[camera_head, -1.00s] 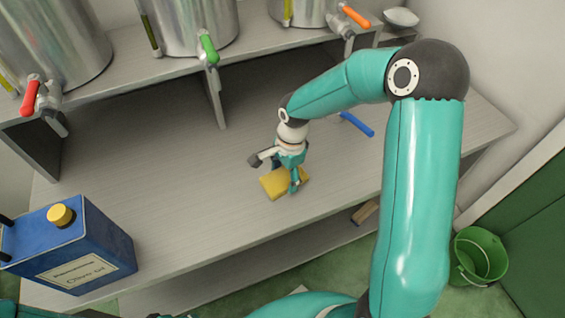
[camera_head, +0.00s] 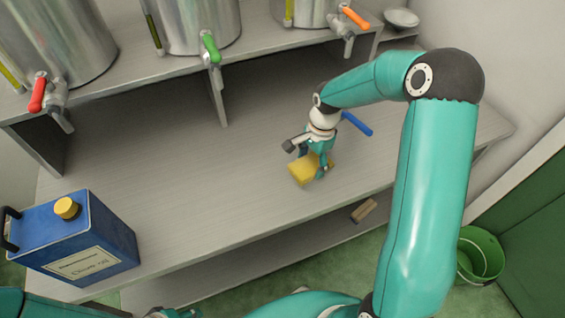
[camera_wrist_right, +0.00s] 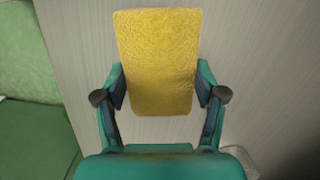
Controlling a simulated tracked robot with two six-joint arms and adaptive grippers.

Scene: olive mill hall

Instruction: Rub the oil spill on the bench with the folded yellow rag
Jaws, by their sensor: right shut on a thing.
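The folded yellow rag (camera_head: 302,171) is at or just above the grey bench top (camera_head: 190,190), towards its right half. My right gripper (camera_head: 315,163) is shut on it from above. In the right wrist view the rag (camera_wrist_right: 157,62) sits between the two fingers of the right gripper (camera_wrist_right: 160,88), with much of it sticking out past the fingertips. I cannot tell whether the rag touches the bench. I cannot make out an oil spill in either view.
A blue oil can (camera_head: 95,240) with a yellow cap stands at the bench's front left. A blue bar-like thing (camera_head: 357,123) lies behind the right gripper. Steel tanks with taps (camera_head: 210,47) stand on the raised shelf. A green bucket (camera_head: 480,255) is on the floor at right.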

